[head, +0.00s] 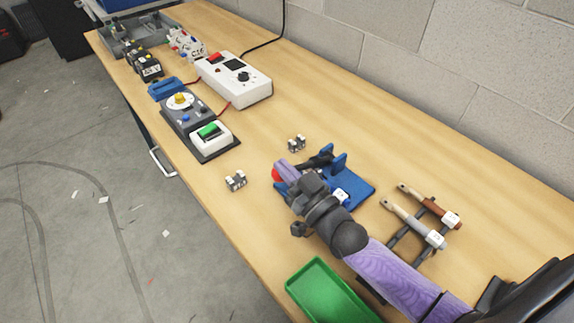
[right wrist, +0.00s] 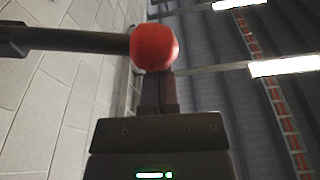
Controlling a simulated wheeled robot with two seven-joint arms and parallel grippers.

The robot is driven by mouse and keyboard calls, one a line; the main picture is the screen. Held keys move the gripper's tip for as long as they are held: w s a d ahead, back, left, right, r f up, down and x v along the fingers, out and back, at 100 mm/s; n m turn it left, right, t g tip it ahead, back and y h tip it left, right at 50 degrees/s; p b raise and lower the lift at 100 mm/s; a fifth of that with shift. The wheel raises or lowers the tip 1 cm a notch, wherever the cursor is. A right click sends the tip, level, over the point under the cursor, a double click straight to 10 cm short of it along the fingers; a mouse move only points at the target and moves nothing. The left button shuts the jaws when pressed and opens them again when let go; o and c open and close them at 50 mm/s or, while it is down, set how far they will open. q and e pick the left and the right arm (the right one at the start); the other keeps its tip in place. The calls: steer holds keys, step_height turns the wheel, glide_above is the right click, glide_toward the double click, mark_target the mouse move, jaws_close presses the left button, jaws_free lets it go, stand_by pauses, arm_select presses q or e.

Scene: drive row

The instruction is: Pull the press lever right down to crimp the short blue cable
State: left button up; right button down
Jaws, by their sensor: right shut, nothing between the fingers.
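The press (head: 361,185) has a blue base and stands on the bench in the middle of the head view. Its dark lever (head: 318,160) ends in a red ball knob (head: 275,174). In the right wrist view the red knob (right wrist: 155,47) sits at the end of the dark lever bar (right wrist: 75,40). My right gripper (head: 288,171) is shut and empty, with its fingertips (right wrist: 158,80) right at the knob; I cannot tell whether they touch. My arm hides part of the press. I cannot make out the short blue cable. My left gripper is out of view.
A green tray (head: 300,283) lies at the bench's front edge. A rack with tools (head: 424,236) stands right of my arm. Small metal blocks (head: 236,181) (head: 297,143) lie near the press. A white meter box (head: 262,89) and a grey control box (head: 176,121) stand farther back. The wall side is clear.

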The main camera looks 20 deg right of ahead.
steer(key=shift+a+f+n, duration=0.3)
steer(key=shift+f+n, duration=0.1)
steer(key=shift+f, duration=0.1)
steer(key=shift+s, duration=0.1)
step_height(320, 180, up, 10)
steer(key=p, duration=0.4)
steer(key=s+d+r+g+h+p, duration=0.2)
steer(key=s+d+g+p, duration=0.1)
steer(key=s+g+p, duration=0.5)
steer(key=w+a+f+g+b, duration=0.1)
steer(key=w+a+f+b, duration=0.1)
steer(key=w+f+b, duration=0.4)
steer(key=shift+w+a+f, duration=0.25)
steer(key=shift+w+f, duration=0.55)
steer(key=shift+f, duration=1.45)
